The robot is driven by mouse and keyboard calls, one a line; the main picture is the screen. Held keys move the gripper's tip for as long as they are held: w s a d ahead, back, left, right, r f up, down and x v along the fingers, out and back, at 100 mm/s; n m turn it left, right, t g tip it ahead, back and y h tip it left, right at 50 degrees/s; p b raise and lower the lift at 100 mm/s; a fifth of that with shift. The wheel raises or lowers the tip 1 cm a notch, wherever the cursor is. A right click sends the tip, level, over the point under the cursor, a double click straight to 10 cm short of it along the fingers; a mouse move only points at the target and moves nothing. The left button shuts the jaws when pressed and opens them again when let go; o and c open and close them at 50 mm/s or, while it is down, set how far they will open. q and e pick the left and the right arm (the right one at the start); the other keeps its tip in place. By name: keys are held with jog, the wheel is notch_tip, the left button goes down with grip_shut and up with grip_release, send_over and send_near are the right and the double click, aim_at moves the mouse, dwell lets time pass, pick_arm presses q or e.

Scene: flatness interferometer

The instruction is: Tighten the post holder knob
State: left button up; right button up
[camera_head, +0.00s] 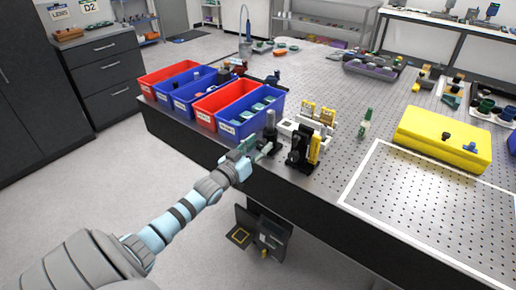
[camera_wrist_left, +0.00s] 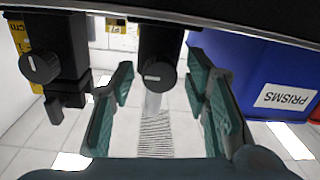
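The post holder (camera_head: 270,138) is a dark upright cylinder near the front edge of the table, beside the front blue bin. In the left wrist view its black body (camera_wrist_left: 158,35) hangs from the top of the picture, with a round black knob (camera_wrist_left: 157,75) bearing a pale line. My left gripper (camera_head: 262,152) is at the table edge, close to the holder. Its teal fingers are apart, one on either side of the knob in the wrist view, with gaps showing. Whether the knob is between the tips or just beyond them is unclear. My right gripper is not in view.
A second black mount (camera_head: 300,150) with a similar knob (camera_wrist_left: 40,67) stands close beside the holder. The blue PRISMS bin (camera_head: 250,110) is on the other side. A yellow case (camera_head: 443,138) lies further right. The white-outlined breadboard area (camera_head: 430,205) is clear.

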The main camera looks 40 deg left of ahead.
pick_arm(q)
grip_shut()
jog(key=shift+m, duration=0.4)
jog(key=m, duration=0.2)
jog(key=shift+m+p, duration=0.35)
jog(key=shift+m, duration=0.05)
jog(key=m+p, duration=0.2)
jog(key=m, duration=0.4)
jog(key=shift+m, duration=0.3)
jog(key=m, duration=0.3)
jog(key=shift+f+m, duration=0.1)
jog(key=shift+m, duration=0.2)
jog(key=shift+a+m+h, duration=0.1)
jog(key=shift+m+h, duration=0.2)
jog(key=shift+m, duration=1.7)
